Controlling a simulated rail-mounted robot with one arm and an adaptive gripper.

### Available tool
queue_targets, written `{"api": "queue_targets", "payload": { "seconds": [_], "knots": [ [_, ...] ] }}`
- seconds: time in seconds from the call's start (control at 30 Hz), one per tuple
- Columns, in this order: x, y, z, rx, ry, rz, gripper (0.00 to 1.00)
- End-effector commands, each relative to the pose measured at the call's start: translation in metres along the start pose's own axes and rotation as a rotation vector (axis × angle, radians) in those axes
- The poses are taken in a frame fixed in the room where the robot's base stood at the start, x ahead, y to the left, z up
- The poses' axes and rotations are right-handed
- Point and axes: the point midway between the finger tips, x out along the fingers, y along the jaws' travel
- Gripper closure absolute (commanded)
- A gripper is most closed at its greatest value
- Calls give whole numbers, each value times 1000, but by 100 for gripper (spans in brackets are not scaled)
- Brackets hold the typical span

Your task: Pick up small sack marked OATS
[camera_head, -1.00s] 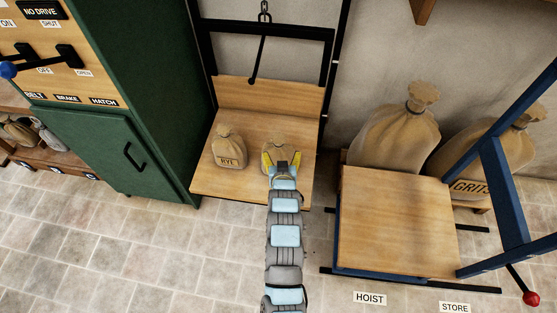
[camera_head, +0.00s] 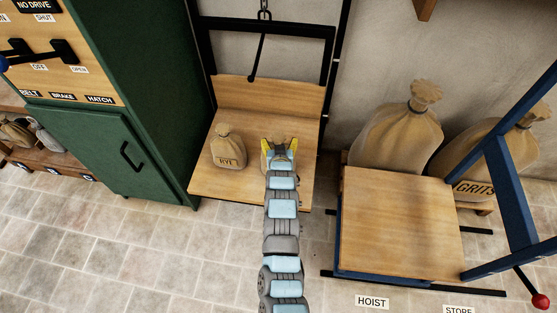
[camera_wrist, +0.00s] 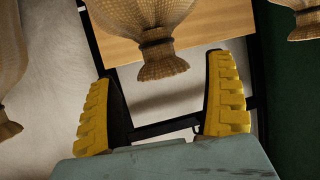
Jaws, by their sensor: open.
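A small tan sack (camera_head: 276,142) stands on the right side of the wooden hoist platform (camera_head: 235,190). My gripper mostly covers it, so I cannot read its mark. My gripper (camera_head: 280,150) is open at this sack, seen from above. In the wrist view, a tied sack neck (camera_wrist: 157,52) hangs upside down in the picture, with its frilled end between and just beyond the yellow fingers of my gripper (camera_wrist: 160,75). The fingers stand apart, with a gap on both sides of the neck.
A small sack marked RYL or RYE (camera_head: 228,150) stands left on the same platform. A black frame and hook (camera_head: 251,78) rise behind. A green cabinet (camera_head: 130,120) is at left. A blue-framed wooden cart (camera_head: 400,220) and large sacks, one marked GRITS (camera_head: 478,175), are at right.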

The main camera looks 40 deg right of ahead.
Motion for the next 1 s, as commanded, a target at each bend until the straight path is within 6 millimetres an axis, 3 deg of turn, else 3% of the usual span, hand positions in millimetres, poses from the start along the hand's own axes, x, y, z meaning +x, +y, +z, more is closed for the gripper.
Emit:
{"api": "queue_targets", "payload": {
  "seconds": [0.23, 0.57, 0.83, 1.0],
  "knots": [
    [27, -2, 2, -1, -2, 1, 15],
    [30, -2, 1, 0, -1, 0, 15],
    [30, -2, 1, -1, -1, 0, 89],
    [30, -2, -1, 0, 1, 0, 90]
  ]
}}
